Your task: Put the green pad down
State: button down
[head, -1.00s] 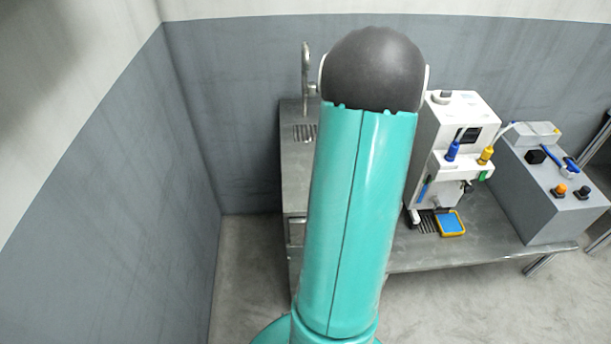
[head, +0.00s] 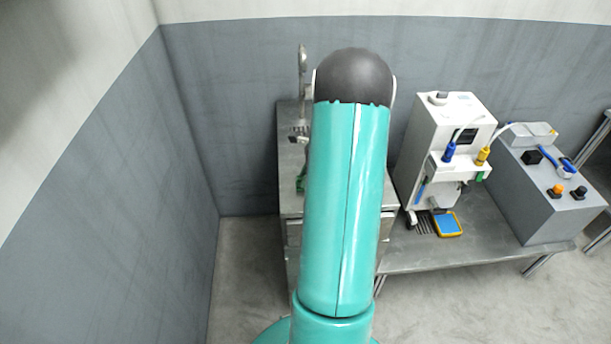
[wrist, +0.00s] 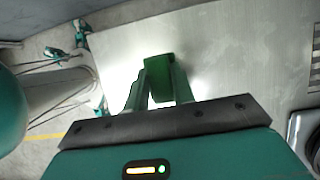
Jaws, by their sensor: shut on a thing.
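The green pad (wrist: 158,72) shows in the wrist view as a dark green block between the two fingers of my gripper (wrist: 157,88). My gripper is shut on it. Behind it is the bright metal counter top (wrist: 225,55); I cannot tell whether the pad touches it. In the head view my teal arm hides most of the gripper. A small green piece (head: 301,183) shows past the arm's left edge, over the left part of the counter (head: 289,205). I cannot tell if this is the pad or a finger.
A white machine (head: 445,120) with blue and yellow parts stands right of my arm. A grey control box (head: 548,195) stands further right. A tap (head: 302,75) rises at the back left.

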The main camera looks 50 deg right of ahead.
jog(key=shift+f, duration=0.1)
jog(key=c, duration=1.2)
grip_release()
jog(key=shift+o, duration=0.2)
jog(key=v, duration=1.2)
jog(key=shift+w+a+r, duration=0.1)
jog(key=shift+r, duration=0.1)
